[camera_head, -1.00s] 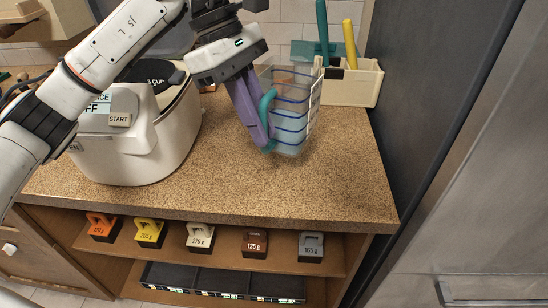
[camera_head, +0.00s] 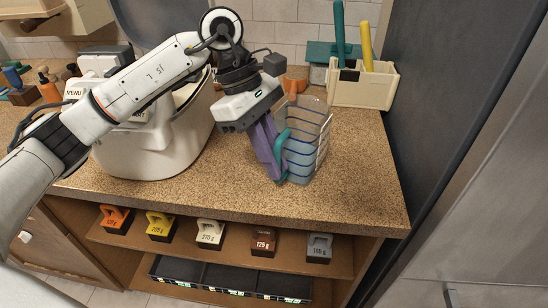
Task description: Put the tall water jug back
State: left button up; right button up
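The tall water jug (camera_head: 311,139) is clear, with blue level lines and a teal handle (camera_head: 281,154). It is over the right part of the speckled counter, slightly tilted in the picture. Whether its base touches the counter is hard to tell. My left gripper (camera_head: 270,155) reaches down from the upper left, its purple fingers shut on the handle at the jug's left side. The fingers hide part of the handle. My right gripper is not in view.
A white cooker (camera_head: 152,151) with its lid up stands left of the jug. A cream utensil holder (camera_head: 362,88) stands behind right. A dark tall panel (camera_head: 440,110) borders the counter's right side. Labelled weights (camera_head: 263,241) sit on the shelf below. The counter's front right is clear.

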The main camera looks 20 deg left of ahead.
pick_arm(q)
jog(key=o, duration=0.4)
jog(key=shift+r+p, duration=0.2)
jog(key=shift+p, duration=0.1)
jog(key=v, duration=1.2)
jog(key=shift+b, duration=0.4)
